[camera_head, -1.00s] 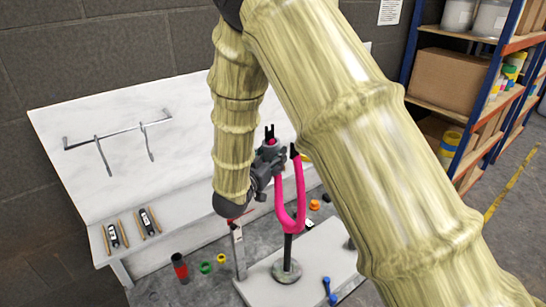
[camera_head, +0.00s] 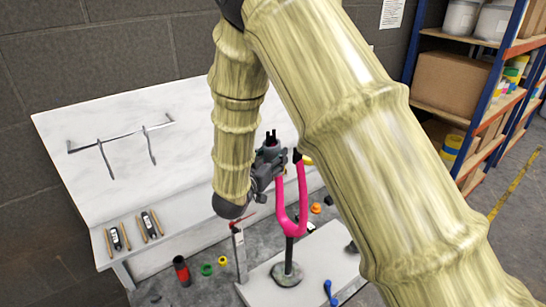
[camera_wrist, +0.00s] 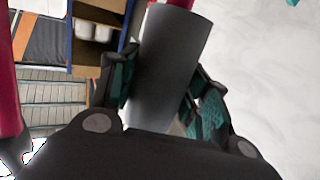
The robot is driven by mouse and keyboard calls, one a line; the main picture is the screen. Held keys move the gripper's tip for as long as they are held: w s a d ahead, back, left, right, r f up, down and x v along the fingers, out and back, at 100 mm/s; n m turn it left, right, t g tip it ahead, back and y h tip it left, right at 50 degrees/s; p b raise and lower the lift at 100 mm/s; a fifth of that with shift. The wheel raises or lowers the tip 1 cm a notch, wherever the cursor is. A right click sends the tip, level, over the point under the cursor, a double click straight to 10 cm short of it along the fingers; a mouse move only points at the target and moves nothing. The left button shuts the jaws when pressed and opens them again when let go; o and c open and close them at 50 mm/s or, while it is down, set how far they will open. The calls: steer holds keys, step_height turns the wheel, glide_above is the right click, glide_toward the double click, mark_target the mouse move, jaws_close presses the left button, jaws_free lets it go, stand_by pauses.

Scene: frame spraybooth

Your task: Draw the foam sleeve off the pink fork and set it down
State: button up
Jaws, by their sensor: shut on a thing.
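The pink fork (camera_head: 302,195) stands legs-up on a post with a round grey foot. Its right leg ends in a black tip. My gripper (camera_head: 268,165) is at the top of its left leg and hides much of it. In the wrist view, my gripper's green-padded fingers are shut on the dark grey foam sleeve (camera_wrist: 172,60), a smooth cylinder. A pink leg shows at that view's left edge, beside the gripper. I cannot tell how much of the left leg is still inside the sleeve.
A white bench with an upright back panel (camera_head: 80,125) stands behind, with a hanging rail (camera_head: 120,137) on it. A red-and-black cylinder (camera_head: 182,270), green ring (camera_head: 206,269) and yellow ring (camera_head: 223,261) sit left of the post. Blue-framed shelving (camera_head: 483,90) is at right. My arm hides the middle.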

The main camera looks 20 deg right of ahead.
mark_target(268, 148)
steer(key=shift+w+r+p, duration=0.2)
steer(key=shift+r+p, duration=0.2)
steer(key=shift+r, duration=0.8)
steer(key=shift+s+a+r, duration=0.25)
steer(key=shift+s+r, duration=0.1)
steer(key=shift+r, duration=0.1)
steer(key=shift+w+d+p, duration=0.1)
steer(key=shift+w+p, duration=0.05)
steer(key=shift+p, duration=0.15)
steer(key=shift+r, duration=0.1)
steer(key=shift+r, duration=0.3)
steer(key=shift+f, duration=0.1)
steer(key=shift+r+p, duration=0.3)
